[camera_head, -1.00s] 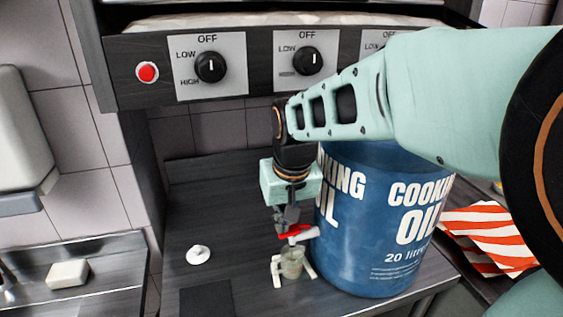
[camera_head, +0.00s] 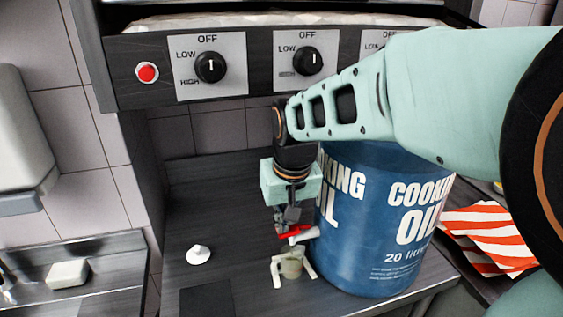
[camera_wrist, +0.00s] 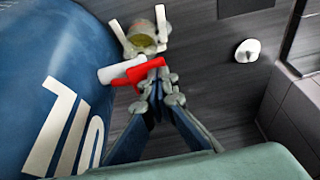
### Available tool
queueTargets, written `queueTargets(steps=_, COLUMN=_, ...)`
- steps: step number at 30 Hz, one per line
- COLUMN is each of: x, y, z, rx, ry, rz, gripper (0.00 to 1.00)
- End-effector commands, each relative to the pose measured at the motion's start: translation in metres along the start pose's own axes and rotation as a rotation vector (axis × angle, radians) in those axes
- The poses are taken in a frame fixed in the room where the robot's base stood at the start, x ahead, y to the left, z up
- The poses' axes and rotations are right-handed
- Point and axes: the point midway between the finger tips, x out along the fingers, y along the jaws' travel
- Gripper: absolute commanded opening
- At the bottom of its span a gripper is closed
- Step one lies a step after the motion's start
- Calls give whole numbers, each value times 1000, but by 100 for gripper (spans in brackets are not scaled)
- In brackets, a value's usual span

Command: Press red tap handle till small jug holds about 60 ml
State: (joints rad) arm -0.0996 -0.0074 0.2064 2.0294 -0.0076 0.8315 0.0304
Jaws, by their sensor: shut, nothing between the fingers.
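The blue cooking oil drum (camera_head: 370,240) stands on the dark counter, with a white tap (camera_head: 303,236) low on its side. The red tap handle (camera_head: 291,231) also shows in the wrist view (camera_wrist: 139,73). My gripper (camera_head: 288,222) is shut and empty, pointing down at the handle; its fingertips look to be at or against it, but I cannot tell contact for sure. The small jug (camera_head: 291,265) stands below the tap between white supports. In the wrist view the jug (camera_wrist: 143,38) shows yellowish liquid inside; its level cannot be read.
A small white knobbed object (camera_head: 198,255) lies on the counter left of the jug. Control knobs (camera_head: 210,67) and a red button (camera_head: 147,72) are on the panel behind. A red-striped cloth or paper (camera_head: 490,235) is right of the drum.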

Motion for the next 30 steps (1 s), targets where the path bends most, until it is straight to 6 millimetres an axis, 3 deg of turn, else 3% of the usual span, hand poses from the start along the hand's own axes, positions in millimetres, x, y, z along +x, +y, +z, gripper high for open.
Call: queueTargets(steps=30, x=-17, y=0, z=-6, rx=0, ry=0, rz=0, gripper=0)
